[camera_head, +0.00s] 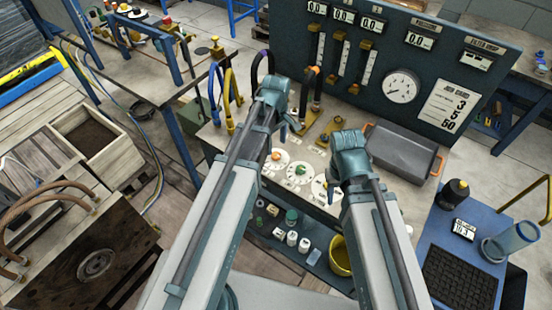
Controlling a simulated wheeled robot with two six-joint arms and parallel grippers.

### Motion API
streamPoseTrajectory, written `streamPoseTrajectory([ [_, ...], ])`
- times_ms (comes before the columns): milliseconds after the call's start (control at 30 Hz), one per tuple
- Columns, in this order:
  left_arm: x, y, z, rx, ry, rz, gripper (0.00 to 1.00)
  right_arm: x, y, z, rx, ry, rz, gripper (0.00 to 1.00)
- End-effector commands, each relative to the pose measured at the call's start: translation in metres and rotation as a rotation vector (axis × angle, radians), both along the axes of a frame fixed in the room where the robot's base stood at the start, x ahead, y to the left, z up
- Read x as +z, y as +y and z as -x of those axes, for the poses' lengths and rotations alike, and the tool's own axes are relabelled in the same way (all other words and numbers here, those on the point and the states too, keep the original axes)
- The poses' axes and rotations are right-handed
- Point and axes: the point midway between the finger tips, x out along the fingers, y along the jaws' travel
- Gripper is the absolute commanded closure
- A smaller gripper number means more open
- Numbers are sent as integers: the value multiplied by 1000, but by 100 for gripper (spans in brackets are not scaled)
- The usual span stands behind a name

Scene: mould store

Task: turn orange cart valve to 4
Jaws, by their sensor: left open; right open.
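On the bench top between my two arms, several round white dials carry coloured knobs. The orange valve knob (276,156) sits on the leftmost dial, just right of my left arm. Next to it is a green knob (301,170) on its own dial. A third dial (319,188) lies to the right, close to my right arm. The marks and the orange knob's setting are too small to read. Both my arms reach up from the bottom to teal joints.
A dark gauge panel (455,62) stands behind the bench. A grey tray (402,150) is right of my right arm. Bottles (292,238) and a yellow bucket (340,257) stand on the shelf below. A blue cart (428,240) is at right, a wooden planter box (118,158) at left.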

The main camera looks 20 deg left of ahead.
Motion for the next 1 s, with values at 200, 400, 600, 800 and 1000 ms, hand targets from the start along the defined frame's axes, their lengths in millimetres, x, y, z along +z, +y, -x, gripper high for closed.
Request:
streamPoseTrajectory([
  [200,-38,0,0,0,0,0,29,-37,0,0,0,0,0,54],
  [400,-51,0,0,0,0,0,29,-51,0,0,0,0,0,54],
  [600,-50,0,0,0,0,0,29,-51,0,0,0,0,0,54],
  [800,-50,0,0,0,0,0,45,-50,0,0,0,0,0,54],
  [1000,-50,0,0,0,0,0,81,-50,0,0,0,0,0,54],
])
